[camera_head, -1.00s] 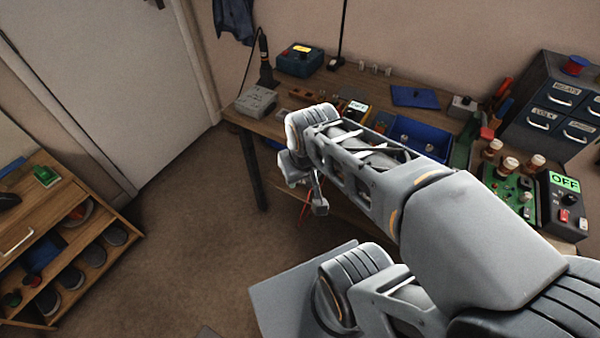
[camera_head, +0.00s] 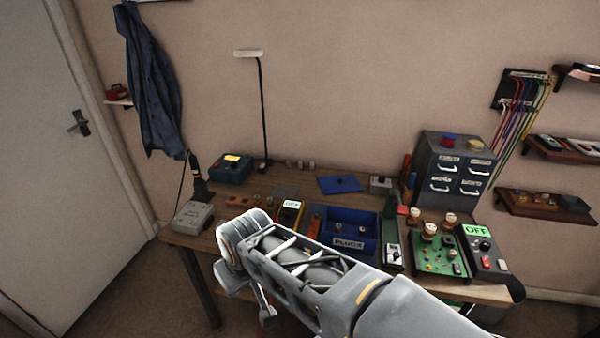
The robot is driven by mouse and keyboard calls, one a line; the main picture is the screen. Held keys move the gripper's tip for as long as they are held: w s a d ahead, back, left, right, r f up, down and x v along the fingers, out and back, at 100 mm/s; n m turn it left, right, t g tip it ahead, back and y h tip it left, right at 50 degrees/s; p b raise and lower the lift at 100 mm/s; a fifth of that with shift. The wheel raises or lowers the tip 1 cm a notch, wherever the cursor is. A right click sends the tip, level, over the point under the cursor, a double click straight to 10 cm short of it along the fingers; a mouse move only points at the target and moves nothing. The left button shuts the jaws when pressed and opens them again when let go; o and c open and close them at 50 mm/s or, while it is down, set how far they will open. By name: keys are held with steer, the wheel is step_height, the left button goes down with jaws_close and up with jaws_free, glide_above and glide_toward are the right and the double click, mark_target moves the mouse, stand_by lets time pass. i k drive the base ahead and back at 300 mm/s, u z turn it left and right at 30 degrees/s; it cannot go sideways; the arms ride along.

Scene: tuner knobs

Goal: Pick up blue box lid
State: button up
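The blue box lid (camera_head: 340,184) lies flat and slightly skewed on the workbench, toward the back, behind an open blue box (camera_head: 352,244) labelled PLUGS. A few small parts show inside the box. My gripper (camera_head: 266,312) hangs at the left end of my arm, low in front of the bench's front edge and well short of the lid. The fingers are small and partly turned away, so I cannot tell whether they are open or shut. Nothing held shows.
The wooden bench (camera_head: 273,178) is crowded. A grey drawer cabinet (camera_head: 455,165) stands right of the lid, a thin lamp (camera_head: 264,110) behind left, and a dark blue device (camera_head: 232,168) at left. A green circuit board (camera_head: 440,254) and black OFF box (camera_head: 484,252) sit at front right.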

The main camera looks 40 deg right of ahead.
mark_target(344, 182)
steer(key=z, duration=1.6)
